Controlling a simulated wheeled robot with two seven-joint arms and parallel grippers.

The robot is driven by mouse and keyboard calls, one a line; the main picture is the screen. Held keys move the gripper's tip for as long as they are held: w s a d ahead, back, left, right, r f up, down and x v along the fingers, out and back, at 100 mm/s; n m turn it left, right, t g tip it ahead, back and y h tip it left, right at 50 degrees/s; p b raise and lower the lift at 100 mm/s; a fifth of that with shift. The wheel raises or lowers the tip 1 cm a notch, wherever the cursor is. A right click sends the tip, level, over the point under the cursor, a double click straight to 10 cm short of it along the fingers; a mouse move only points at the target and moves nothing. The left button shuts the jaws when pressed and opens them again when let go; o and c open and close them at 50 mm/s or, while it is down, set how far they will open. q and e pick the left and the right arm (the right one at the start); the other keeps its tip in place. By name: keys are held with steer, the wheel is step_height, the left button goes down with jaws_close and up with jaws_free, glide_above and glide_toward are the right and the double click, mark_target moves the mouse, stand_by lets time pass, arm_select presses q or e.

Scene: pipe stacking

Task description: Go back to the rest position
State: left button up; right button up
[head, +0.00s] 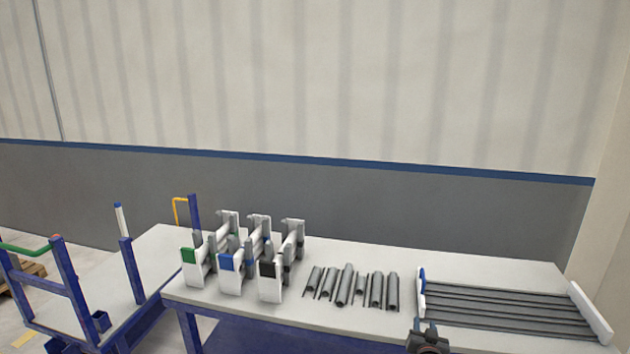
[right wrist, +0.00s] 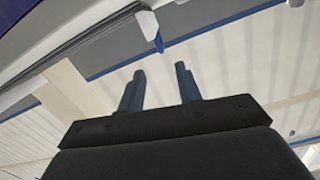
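My right gripper (head: 424,330) shows at the bottom edge of the head view, in front of the table (head: 350,316). In the right wrist view its two fingers (right wrist: 159,90) stand apart with nothing between them. My left gripper is not in the head view. Several grey pipes (head: 345,285) lie side by side in the middle of the table. To their left are white holders with green (head: 188,255), blue (head: 226,262) and black (head: 267,269) fronts. Grey pieces sit in these holders.
A rack of long grey rods (head: 505,312) with white ends lies at the table's right. A blue-framed cart (head: 68,275) stands left of the table. A grey and white wall (head: 330,185) is behind. The space above the table is clear.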

steer(key=s+a+f+n+g+y, duration=0.2)
steer(key=s+a+g, duration=0.35)
steer(key=s, duration=0.55)
steer(key=s+a+f+n+g+y, duration=0.25)
steer(key=s+a+g, duration=0.35)
steer(key=s, duration=0.5)
steer(key=s+a+f+g, duration=0.1)
steer(key=s+f, duration=0.2)
steer(key=s, duration=0.6)
steer(key=s+a+f+n+g, duration=0.1)
steer(key=s+f, duration=0.3)
steer(key=s, duration=0.6)
steer(key=s+a+f+n+g, duration=0.1)
steer(key=s+a+f, duration=0.2)
steer(key=s, duration=0.6)
steer(key=shift+s+a+f+g, duration=0.25)
steer(key=shift+s+f+g, duration=0.1)
steer(key=shift+f, duration=0.3)
